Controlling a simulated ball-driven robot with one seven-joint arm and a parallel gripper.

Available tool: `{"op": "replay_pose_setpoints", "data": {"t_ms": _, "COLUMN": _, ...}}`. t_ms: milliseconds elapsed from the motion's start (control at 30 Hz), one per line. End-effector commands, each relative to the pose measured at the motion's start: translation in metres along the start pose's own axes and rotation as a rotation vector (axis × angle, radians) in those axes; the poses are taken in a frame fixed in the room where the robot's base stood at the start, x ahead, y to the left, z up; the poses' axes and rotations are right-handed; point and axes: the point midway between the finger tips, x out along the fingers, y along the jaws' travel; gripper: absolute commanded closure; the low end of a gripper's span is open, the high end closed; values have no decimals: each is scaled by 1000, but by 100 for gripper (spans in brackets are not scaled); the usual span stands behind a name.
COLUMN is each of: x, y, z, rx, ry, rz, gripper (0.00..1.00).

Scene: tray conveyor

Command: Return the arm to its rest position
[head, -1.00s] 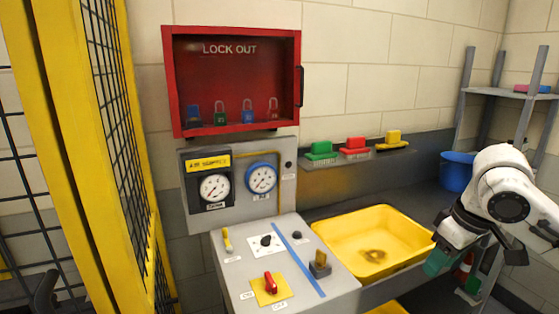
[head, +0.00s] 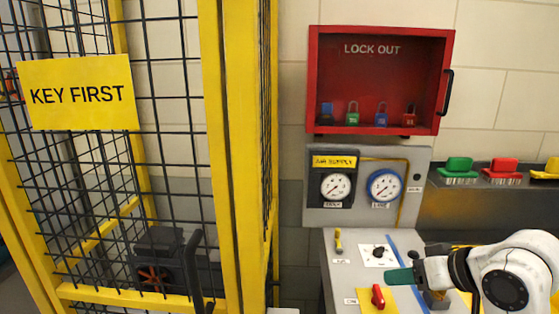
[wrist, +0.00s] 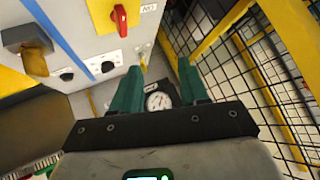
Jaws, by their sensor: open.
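My gripper (head: 400,276) is in front of the grey control console at the lower right of the head view, with the white arm folded beside it. In the wrist view my gripper (wrist: 158,85) has its two green fingers apart with nothing between them. The console (head: 335,285) carries a red switch (head: 378,296) on a yellow plate, a black knob (head: 378,252) and a yellow lever (head: 338,240). The red switch also shows in the wrist view (wrist: 120,17). Part of the console is hidden behind my arm.
A yellow mesh cage (head: 212,150) with a KEY FIRST sign (head: 78,92) stands at the left, close to my fingers in the wrist view. A red lockout box (head: 380,80) with several padlocks hangs above the gauge panel (head: 414,165). Brushes (head: 502,168) sit on a shelf at the right.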

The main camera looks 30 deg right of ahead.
Motion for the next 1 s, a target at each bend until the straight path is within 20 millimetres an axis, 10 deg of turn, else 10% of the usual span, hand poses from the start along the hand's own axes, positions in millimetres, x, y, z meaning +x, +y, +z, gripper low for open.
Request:
{"op": "replay_pose_setpoints", "data": {"t_ms": 467, "x": 97, "y": -72, "z": 191, "rx": 52, "ry": -308, "rz": 3, "gripper": 56}}
{"op": "replay_pose_setpoints", "data": {"t_ms": 733, "x": 81, "y": -55, "z": 322, "rx": -77, "ry": -569, "rz": 152, "gripper": 56}}
{"op": "replay_pose_setpoints", "data": {"t_ms": 1000, "x": 54, "y": -25, "z": 371, "rx": -195, "ry": -692, "rz": 262, "gripper": 56}}
